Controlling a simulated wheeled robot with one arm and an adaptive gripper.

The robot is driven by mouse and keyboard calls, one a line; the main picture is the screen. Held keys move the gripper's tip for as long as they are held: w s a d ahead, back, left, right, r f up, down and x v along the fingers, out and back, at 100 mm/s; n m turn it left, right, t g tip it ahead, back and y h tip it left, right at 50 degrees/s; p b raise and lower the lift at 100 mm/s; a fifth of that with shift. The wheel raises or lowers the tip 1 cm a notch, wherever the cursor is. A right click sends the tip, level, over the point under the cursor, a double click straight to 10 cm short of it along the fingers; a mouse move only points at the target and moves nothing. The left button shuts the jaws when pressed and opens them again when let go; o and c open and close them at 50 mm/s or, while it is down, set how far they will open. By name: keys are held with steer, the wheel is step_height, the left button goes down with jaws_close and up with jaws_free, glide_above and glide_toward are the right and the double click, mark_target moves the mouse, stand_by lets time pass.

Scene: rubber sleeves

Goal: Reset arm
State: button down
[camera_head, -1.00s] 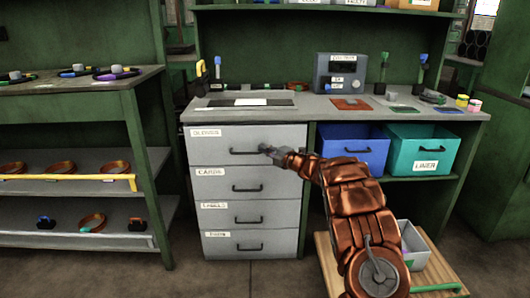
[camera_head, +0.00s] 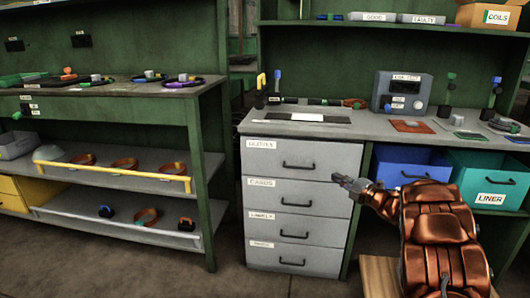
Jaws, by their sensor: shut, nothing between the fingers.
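My gripper (camera_head: 340,180) is at the end of my copper-coloured arm, at the right of the head view. It is shut and empty. It is in front of the right edge of the grey drawer cabinet (camera_head: 258,208), near the level of the upper drawers and to the right of their handles. It looks apart from the top drawer handle (camera_head: 298,166). All the drawers look closed.
The workbench top (camera_head: 360,128) above carries a grey tester box (camera_head: 402,92) and small tools. A blue bin (camera_head: 392,172) and a teal bin (camera_head: 490,183) stand under it, partly behind my arm. A green shelf unit (camera_head: 205,200) stands at left. The floor (camera_head: 190,280) in front looks clear.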

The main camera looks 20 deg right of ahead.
step_height(320, 180, up, 8)
steer(key=w+d+m+h+p, duration=0.2)
steer(key=m+h+p, duration=0.2)
steer(key=h+p, duration=0.1)
steer(key=s+a+r+m+g+h+p, duration=0.3)
steer(key=s+r+m+g+h+p, duration=0.35)
steer(key=s+r+m+p, duration=0.6)
steer(key=s+a+r+m+g+y+p, duration=0.1)
steer(key=s+a+r+g+y+p, duration=0.1)
steer(key=s+a, duration=0.8)
steer(key=s+a+r+m+g+y+p, duration=0.2)
steer(key=s+a+r+g+p, duration=0.2)
steer(key=s+a, duration=0.6)
steer(key=s+a+r+m+g+y+p, duration=0.2)
steer(key=s+a+g+p, duration=0.4)
steer(key=s, duration=1.5)
steer(key=a+r+p, duration=0.1)
steer(key=a+p, duration=0.1)
steer(key=a, duration=0.3)
steer(key=shift+p, duration=0.3)
steer(key=shift+s+d+m+g, duration=0.1)
steer(key=shift+d+m+g, duration=0.05)
steer(key=shift+m+g, duration=0.1)
